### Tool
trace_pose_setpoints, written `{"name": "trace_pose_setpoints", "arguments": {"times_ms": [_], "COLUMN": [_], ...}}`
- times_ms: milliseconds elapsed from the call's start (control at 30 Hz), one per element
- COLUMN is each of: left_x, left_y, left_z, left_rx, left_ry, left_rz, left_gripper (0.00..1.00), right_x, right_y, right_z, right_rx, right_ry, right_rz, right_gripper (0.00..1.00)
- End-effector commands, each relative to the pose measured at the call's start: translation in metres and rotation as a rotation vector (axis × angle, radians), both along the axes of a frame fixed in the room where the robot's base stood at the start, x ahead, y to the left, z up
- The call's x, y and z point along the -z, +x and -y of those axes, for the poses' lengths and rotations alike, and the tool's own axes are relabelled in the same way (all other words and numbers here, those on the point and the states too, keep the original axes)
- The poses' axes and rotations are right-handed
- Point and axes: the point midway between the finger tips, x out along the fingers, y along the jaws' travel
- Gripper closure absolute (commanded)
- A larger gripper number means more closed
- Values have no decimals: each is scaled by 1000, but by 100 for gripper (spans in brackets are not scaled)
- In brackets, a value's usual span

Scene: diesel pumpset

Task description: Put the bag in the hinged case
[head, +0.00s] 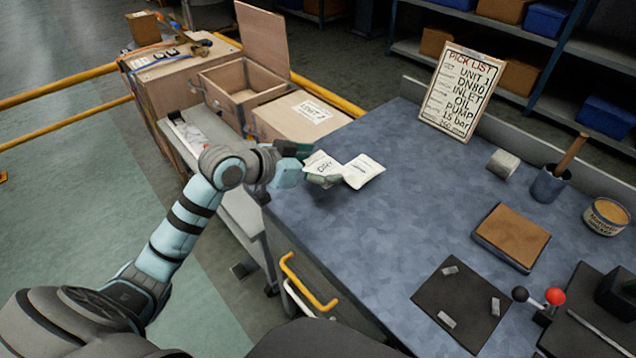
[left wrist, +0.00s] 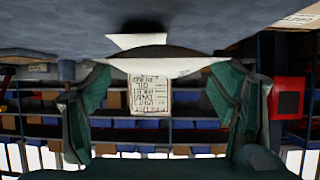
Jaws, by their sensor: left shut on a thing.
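My left gripper (head: 318,168) is shut on a white bag (head: 322,162) with dark print reading "DRY", at the bench's left edge. In the left wrist view the bag (left wrist: 155,66) spans between the two green fingers. A second white packet (head: 364,171) shows just right of it; whether the two touch is unclear. It also shows in the left wrist view (left wrist: 136,41). The hinged case (head: 240,90) is a wooden box beyond the bench's left side, its lid (head: 263,40) standing up and its inside looking empty. My right gripper is not in view.
A closed wooden box (head: 302,118) with a label stands right of the open case, near the bench (head: 390,235). A pick list board (head: 460,92) stands at the back. A brown-topped block (head: 511,236), dark mat (head: 462,303), cup (head: 550,185) and tin (head: 605,217) occupy the right.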

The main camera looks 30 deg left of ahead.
Motion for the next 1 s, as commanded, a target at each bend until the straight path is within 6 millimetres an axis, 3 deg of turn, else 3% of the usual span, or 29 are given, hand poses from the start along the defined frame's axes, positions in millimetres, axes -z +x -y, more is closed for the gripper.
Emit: {"name": "trace_pose_setpoints", "arguments": {"times_ms": [100,200,500,533,633,1000], "left_x": [26,39,39,39,39,37], "left_y": [-1,0,0,0,0,0], "left_z": [0,0,0,0,0,0], "left_rx": [-1,0,0,0,0,0], "left_ry": [-2,0,0,0,0,1], "left_rz": [-3,-1,0,0,0,0], "left_gripper": [53,53,53,17,2,2], "right_x": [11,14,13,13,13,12], "right_y": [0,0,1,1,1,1], "right_z": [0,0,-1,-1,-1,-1], "right_rx": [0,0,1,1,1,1], "right_ry": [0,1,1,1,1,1], "right_rz": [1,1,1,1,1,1], "right_gripper": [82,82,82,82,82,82]}}
